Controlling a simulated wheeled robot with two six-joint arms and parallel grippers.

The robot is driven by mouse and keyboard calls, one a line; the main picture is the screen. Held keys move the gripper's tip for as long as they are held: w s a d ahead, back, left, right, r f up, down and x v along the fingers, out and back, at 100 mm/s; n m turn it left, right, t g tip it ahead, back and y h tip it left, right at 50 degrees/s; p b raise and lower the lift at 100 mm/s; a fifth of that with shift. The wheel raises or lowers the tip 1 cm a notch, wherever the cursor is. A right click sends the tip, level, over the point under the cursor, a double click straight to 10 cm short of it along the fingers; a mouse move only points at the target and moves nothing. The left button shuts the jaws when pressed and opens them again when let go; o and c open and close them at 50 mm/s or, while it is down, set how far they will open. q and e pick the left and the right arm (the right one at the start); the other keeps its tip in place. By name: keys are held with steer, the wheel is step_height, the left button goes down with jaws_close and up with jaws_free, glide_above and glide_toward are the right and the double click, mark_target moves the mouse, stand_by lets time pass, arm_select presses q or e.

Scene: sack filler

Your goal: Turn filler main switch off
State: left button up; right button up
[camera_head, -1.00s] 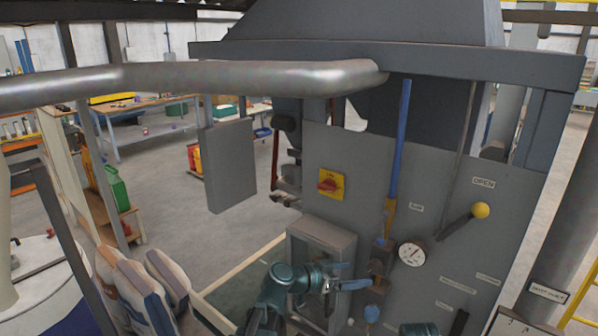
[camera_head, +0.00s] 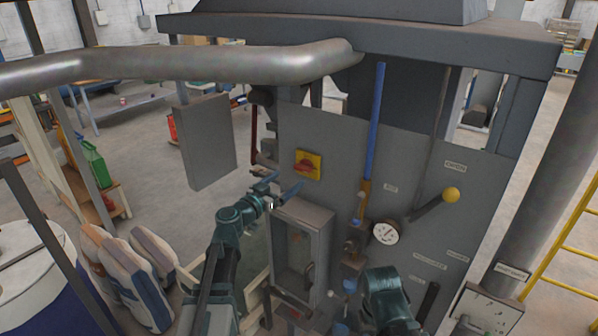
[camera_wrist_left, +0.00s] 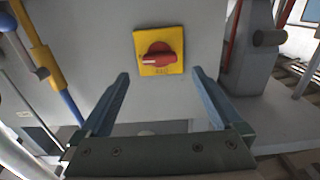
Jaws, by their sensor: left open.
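The main switch, a red rotary knob (camera_head: 305,167) on a yellow square plate (camera_head: 316,158), sits on the grey filler panel. In the left wrist view the knob (camera_wrist_left: 158,59) lies roughly crosswise on its plate, with a pale mark near its left end. My left gripper (camera_head: 278,186) is open and empty, just below and left of the switch in the head view. In the left wrist view the knob appears ahead, between and beyond the two open fingers, and apart from them. A teal part of my right arm (camera_head: 388,295) shows at lower right; its gripper does not show.
A glass-fronted grey box (camera_head: 303,245) stands below the switch. A blue-and-yellow pipe (camera_head: 375,120), a gauge (camera_head: 385,232) and a yellow-knobbed lever (camera_head: 451,195) are to the right. A grey box (camera_head: 207,142) hangs left; filled sacks (camera_head: 128,272) stand at lower left.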

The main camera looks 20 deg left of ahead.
mark_target(301, 170)
arm_select(q)
steer(key=x, duration=0.7)
steer(key=shift+w+d, duration=0.1)
steer(key=shift+w, duration=0.1)
steer(key=c, duration=1.3)
